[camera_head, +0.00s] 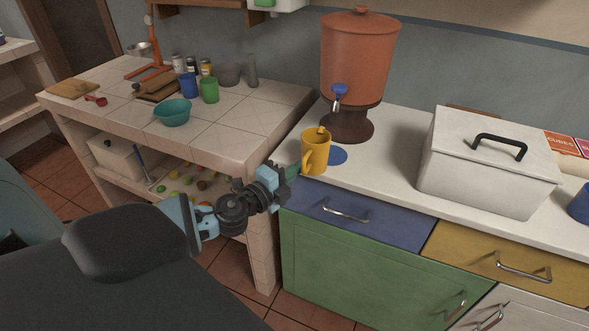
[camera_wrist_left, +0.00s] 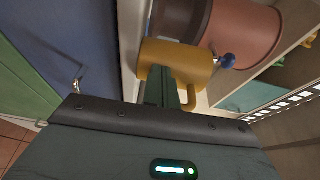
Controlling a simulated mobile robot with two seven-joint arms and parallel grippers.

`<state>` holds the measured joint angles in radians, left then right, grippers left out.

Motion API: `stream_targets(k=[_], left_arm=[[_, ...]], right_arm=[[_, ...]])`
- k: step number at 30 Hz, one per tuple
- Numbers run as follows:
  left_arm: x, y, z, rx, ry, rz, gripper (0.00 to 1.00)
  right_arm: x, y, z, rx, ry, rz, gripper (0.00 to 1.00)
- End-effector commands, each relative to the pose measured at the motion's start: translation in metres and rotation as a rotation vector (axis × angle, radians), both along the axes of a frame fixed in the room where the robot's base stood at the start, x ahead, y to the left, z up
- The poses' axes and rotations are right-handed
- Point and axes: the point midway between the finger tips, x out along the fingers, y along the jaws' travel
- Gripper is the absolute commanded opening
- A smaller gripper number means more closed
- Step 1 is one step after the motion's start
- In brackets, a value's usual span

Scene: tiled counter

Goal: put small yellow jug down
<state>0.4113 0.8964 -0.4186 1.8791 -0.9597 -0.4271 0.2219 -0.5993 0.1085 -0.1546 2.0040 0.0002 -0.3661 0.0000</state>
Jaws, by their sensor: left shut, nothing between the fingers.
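The small yellow jug (camera_head: 317,153) is upright at the front left corner of the white counter (camera_head: 390,170), beside a flat blue disc (camera_head: 338,156). It appears to stand on the counter, with its handle toward my left gripper (camera_head: 294,171). That gripper is shut and empty, its fingertips close to the jug's handle side. In the left wrist view, the jug (camera_wrist_left: 165,60) lies just beyond the dark green fingers (camera_wrist_left: 162,85). I cannot tell whether they touch it. My right gripper is not in view.
A terracotta dispenser (camera_head: 358,60) with a blue tap stands behind the jug. A white lidded box (camera_head: 480,165) is to the right. The tiled counter (camera_head: 235,125) on the left holds a teal bowl (camera_head: 173,113) and cups. Drawers (camera_head: 350,212) lie below.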

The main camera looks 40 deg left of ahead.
Motion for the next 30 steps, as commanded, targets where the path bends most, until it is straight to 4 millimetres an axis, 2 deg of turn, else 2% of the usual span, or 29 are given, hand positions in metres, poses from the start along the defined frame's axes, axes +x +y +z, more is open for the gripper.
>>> stream_targets(k=[10, 22, 30], left_arm=[[0.003, 0.0, 0.0, 0.0, 0.0, 0.002, 0.0], [0.063, -0.004, 0.0, -0.001, -0.002, 0.004, 0.0], [0.075, -0.006, -0.001, 0.0, 0.0, 0.001, 0.0]], right_arm=[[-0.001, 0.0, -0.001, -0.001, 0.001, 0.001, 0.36], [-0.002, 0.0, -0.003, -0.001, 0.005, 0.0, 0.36], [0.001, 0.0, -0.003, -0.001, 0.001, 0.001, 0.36]])
